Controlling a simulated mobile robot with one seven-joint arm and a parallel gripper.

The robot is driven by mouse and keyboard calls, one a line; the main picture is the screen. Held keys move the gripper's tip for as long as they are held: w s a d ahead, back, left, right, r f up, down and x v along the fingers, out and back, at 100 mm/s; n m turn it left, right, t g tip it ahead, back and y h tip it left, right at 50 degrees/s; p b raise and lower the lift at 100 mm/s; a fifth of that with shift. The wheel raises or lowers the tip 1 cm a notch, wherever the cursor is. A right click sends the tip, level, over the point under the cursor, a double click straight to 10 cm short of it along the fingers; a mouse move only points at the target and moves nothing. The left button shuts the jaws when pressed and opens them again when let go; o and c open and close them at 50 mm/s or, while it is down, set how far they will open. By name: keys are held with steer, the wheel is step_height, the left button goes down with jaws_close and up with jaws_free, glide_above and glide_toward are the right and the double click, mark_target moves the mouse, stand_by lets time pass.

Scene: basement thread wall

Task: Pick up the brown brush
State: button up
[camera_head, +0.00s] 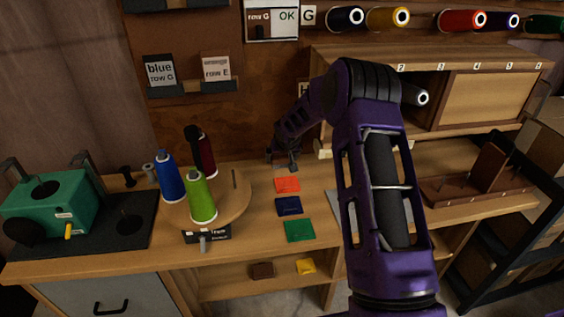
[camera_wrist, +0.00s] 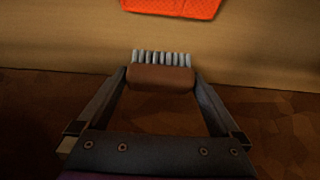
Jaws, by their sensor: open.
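In the wrist view the brown brush (camera_wrist: 160,78) lies level across the picture, its pale bristles toward the orange swatch. My gripper (camera_wrist: 160,74) is open, with one finger at each end of the brush. I cannot tell whether the fingers touch it. In the head view my gripper (camera_head: 284,165) is low over the back of the wooden bench, just behind the orange swatch, and the brush is not clear there.
An orange swatch (camera_head: 287,185), a navy swatch (camera_head: 289,206) and a green swatch (camera_head: 299,230) lie in a column on the bench. Left stand a blue cone (camera_head: 170,180) and a green cone (camera_head: 200,200) on a round board. The brown back panel (camera_head: 255,130) rises close behind my gripper.

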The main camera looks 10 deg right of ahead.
steer(key=c, duration=1)
steer(key=shift+r, duration=0.1)
step_height(320, 180, up, 10)
steer(key=shift+f+p, duration=0.1)
steer(key=shift+p, duration=0.45)
